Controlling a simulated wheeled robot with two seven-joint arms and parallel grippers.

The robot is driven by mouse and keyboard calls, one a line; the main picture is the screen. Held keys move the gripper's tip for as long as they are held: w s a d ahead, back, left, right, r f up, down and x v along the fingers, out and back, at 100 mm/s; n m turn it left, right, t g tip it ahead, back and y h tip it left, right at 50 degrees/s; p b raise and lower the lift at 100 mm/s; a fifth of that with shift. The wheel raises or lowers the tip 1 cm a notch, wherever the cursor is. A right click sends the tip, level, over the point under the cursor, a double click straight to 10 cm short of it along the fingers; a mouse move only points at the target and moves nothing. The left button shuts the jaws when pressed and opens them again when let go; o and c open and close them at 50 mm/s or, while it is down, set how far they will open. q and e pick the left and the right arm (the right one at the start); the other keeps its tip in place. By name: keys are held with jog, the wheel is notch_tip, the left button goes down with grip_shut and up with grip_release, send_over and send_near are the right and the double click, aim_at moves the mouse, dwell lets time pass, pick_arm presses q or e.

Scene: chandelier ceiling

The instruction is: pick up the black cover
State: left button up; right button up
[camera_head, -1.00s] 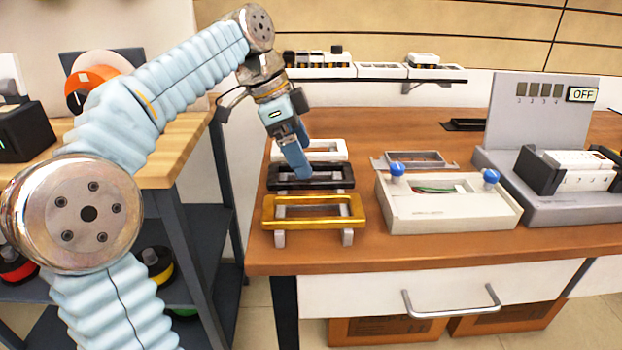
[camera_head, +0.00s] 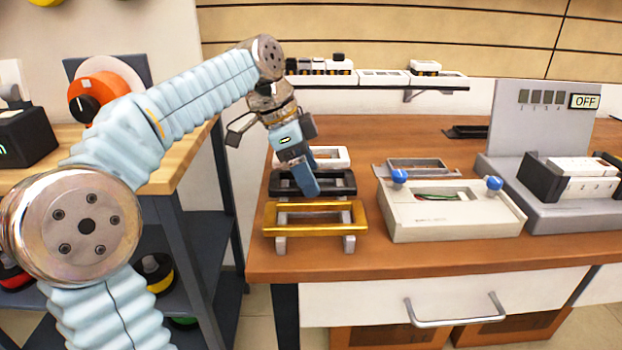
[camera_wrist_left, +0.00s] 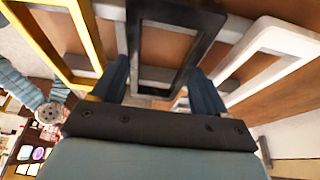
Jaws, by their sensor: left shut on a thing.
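The black cover (camera_head: 340,183) is a rectangular frame between the gold cover (camera_head: 272,219) in front and the white cover (camera_head: 335,157) behind, on light rails on the table. My left gripper (camera_head: 308,186) points down at the left half of the black cover. In the left wrist view its fingers (camera_wrist_left: 160,88) straddle the black cover (camera_wrist_left: 193,60), with the gold cover (camera_wrist_left: 50,40) at left and the white cover (camera_wrist_left: 270,45) at right. It is shut on the black cover, which still appears level with the others. My right gripper is out of view.
A pale box with blue knobs (camera_head: 440,213) stands to the right of the covers. Farther right is a grey fixture with an OFF display (camera_head: 584,101). A shelf (camera_head: 375,81) with small parts hangs behind.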

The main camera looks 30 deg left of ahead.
pick_arm(q)
notch_tip(320, 180, up, 3)
jog(key=shift+p, duration=0.4)
jog(key=s+d+r, duration=0.3)
jog(key=s+r, duration=0.7)
jog(key=s, duration=0.3)
jog(key=shift+s+d, duration=0.3)
jog(key=shift+w, duration=0.1)
